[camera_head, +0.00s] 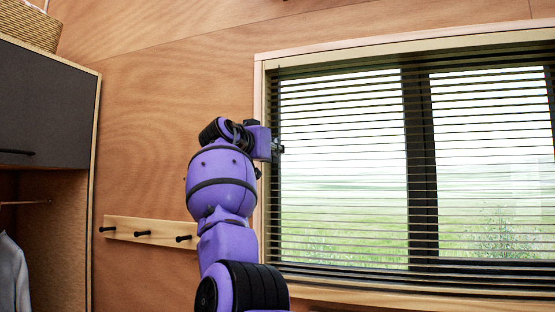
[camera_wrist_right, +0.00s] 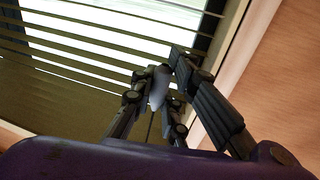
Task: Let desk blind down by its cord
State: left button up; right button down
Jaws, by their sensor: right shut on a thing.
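The desk blind (camera_head: 420,280) is dark, with thin horizontal slats hanging across the window from the top of its frame nearly to the sill. My right gripper (camera_head: 278,148) is at the left edge of the blind, about mid-upper height. In the right wrist view its fingers (camera_wrist_right: 166,78) are closed together on a small grey cord end (camera_wrist_right: 157,88), with a thin dark line beside it. The cord is too thin to make out in the head view. My left gripper is not in view.
A wooden window frame (camera_head: 259,90) borders the blind, close to my right gripper. A peg rail (camera_head: 125,228) with black pegs is on the wooden wall left of my arm. A dark cabinet (camera_head: 45,110) stands at far left, above hanging clothing (camera_head: 12,275).

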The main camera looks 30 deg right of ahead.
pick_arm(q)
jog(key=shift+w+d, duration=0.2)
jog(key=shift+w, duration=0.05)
pick_arm(e)
jog(key=shift+a+r, duration=0.1)
jog(key=c, duration=1.7)
grip_release()
jog(key=shift+s+a, duration=0.1)
jog(key=shift+c, duration=0.2)
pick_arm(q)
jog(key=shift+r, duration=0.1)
pick_arm(e)
jog(key=v, duration=1.2)
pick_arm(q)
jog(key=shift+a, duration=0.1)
